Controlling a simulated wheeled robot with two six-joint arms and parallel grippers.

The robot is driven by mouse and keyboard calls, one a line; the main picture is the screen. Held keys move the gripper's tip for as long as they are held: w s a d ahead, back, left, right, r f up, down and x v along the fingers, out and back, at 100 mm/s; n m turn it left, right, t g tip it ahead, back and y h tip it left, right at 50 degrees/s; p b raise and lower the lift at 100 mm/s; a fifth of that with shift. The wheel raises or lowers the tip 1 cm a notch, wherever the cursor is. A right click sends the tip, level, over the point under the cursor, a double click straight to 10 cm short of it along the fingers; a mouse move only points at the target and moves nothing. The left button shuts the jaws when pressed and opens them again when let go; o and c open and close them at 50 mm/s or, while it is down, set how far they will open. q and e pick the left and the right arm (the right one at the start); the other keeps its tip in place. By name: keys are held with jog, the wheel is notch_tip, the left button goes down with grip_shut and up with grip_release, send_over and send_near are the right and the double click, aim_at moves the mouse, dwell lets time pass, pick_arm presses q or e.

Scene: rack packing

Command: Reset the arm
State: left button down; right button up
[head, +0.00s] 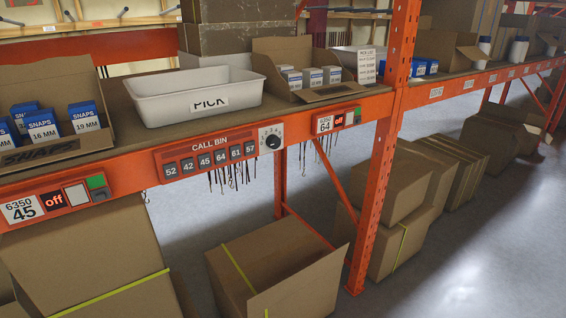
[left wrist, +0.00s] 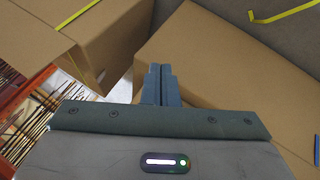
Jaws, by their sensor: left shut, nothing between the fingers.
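My left gripper (left wrist: 160,84) shows in the left wrist view. Its two grey fingers are together with nothing between them. It points at cardboard boxes, with a large box (left wrist: 230,70) just beyond and to the right of the fingertips. Whether it touches that box I cannot tell. Neither of my grippers shows in the head view.
An orange rack beam (head: 110,178) runs across the head view, with a white PICK bin (head: 160,108) and a SNAPS carton (head: 40,152) on its shelf. An orange upright (head: 378,190) stands to the right. Cardboard boxes (head: 280,265) sit on the floor below. Open floor lies at right.

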pick_arm(q)
jog(key=s+a+f+m+g+b, duration=0.1)
jog(key=s+f+m+g, duration=0.1)
jog(key=s+f, duration=0.4)
jog(key=s+a+f+m+g+b, duration=0.1)
jog(key=s+f+m, duration=0.3)
jog(key=s, duration=1.3)
jog(key=s+a+f+m+g+y+b, duration=0.1)
jog(key=s+a+f+m+g, duration=0.2)
jog(key=s+f, duration=0.6)
jog(key=s+m, duration=0.1)
jog(key=s, duration=0.2)
jog(key=shift+a, duration=0.2)
